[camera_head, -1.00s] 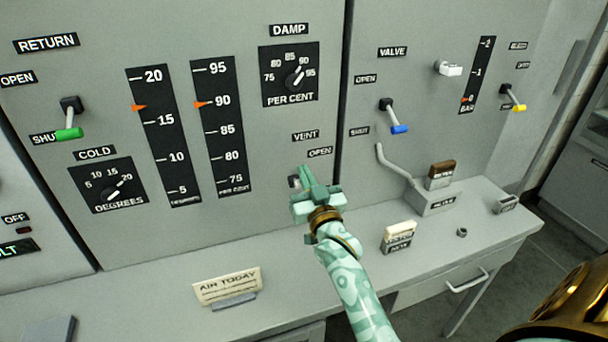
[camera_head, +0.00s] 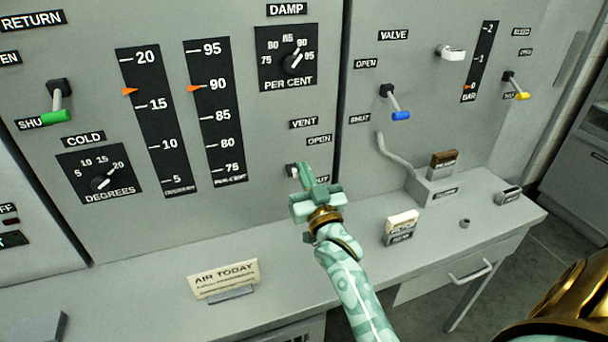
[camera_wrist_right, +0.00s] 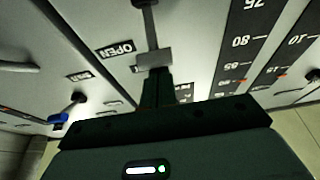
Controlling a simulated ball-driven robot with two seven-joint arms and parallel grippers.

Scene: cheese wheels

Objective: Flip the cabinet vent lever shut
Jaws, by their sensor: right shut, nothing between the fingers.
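The vent lever (camera_head: 291,170) is on the grey cabinet panel under the VENT label (camera_head: 303,123), mostly hidden behind my right gripper in the head view. My left gripper is not in view.
A blue-tipped valve lever (camera_head: 400,115) and a yellow-tipped lever (camera_head: 521,95) are to the right, a green-tipped lever (camera_head: 56,116) to the left. Below, the counter holds an AIR TODAY card (camera_head: 225,279), a small cream-topped block (camera_head: 402,220) and a grey box (camera_head: 432,189) with a pipe.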

